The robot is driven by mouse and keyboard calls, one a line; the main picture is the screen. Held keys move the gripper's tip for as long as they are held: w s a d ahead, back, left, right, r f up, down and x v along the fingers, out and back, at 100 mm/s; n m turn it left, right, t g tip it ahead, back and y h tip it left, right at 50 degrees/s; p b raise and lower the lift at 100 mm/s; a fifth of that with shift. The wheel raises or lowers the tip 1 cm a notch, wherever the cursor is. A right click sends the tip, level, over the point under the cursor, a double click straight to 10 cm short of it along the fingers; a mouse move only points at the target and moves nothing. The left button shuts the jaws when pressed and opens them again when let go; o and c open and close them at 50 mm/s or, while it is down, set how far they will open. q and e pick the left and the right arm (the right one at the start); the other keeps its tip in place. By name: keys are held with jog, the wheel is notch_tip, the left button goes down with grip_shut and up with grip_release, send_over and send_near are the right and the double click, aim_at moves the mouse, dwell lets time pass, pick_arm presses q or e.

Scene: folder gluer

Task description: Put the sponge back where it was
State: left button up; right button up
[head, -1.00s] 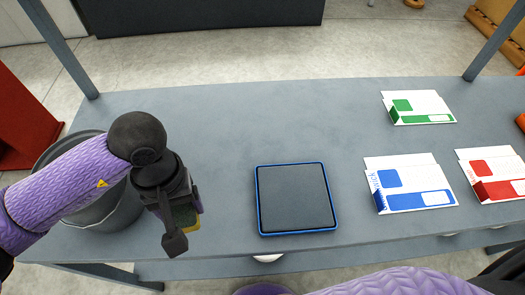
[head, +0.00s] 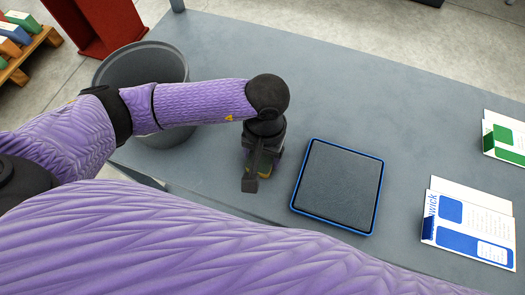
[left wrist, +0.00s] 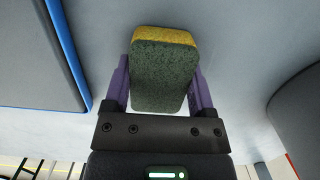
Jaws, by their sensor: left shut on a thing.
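The sponge (left wrist: 163,75) has a dark green face and a yellow layer, and it fills the space between the two purple fingers in the left wrist view. My left gripper (head: 254,180) is shut on it and points down over the grey table, between the bucket and the black pad. In the head view only a little of the sponge shows below the gripper. Whether the sponge touches the table I cannot tell. My right gripper is not in view.
The blue-rimmed black pad (head: 340,186) lies just right of my left gripper. A grey bucket (head: 140,70) stands to the left, behind my left arm. Blue (head: 468,222) and green (head: 505,138) printed cartons lie at the right. The table (head: 330,90) behind the pad is clear.

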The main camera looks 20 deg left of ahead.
pick_arm(q)
jog(key=shift+f, duration=0.15)
jog(key=o, duration=1)
jog(key=shift+o, duration=0.2)
notch_tip(320, 180, up, 12)
jog(key=w+p, duration=0.1)
jog(key=p, duration=0.1)
jog(key=shift+w, duration=0.2)
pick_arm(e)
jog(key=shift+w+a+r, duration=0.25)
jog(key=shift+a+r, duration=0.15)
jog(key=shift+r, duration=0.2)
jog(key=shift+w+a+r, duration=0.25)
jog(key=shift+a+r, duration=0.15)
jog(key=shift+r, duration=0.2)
